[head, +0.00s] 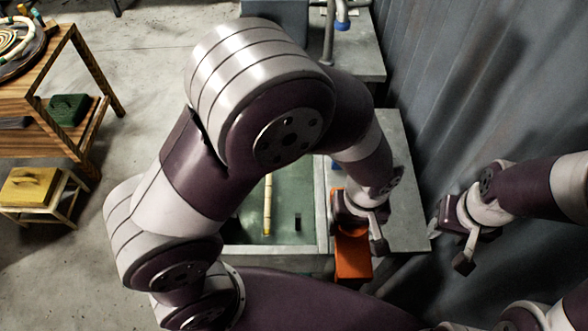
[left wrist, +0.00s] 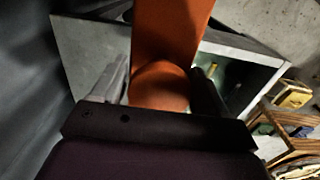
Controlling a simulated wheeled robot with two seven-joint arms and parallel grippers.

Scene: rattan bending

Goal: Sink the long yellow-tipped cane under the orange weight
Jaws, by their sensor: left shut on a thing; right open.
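The long pale cane (head: 268,200) lies in the green water of the tank (head: 323,215), its yellow tip toward the near side. A small yellow end (left wrist: 212,70) shows in the left wrist view. The cane's far part is hidden behind my left arm. My left gripper (head: 358,228) is shut on the orange weight (head: 353,262) at the tank's right side, beside the cane and not over it. The weight (left wrist: 170,35) fills the space between the fingers in the left wrist view. My right gripper (head: 452,245) is open and empty, right of the tank by the grey curtain.
A small dark object (head: 298,222) is in the tank right of the cane. A grey counter (head: 402,190) adjoins the tank's right.

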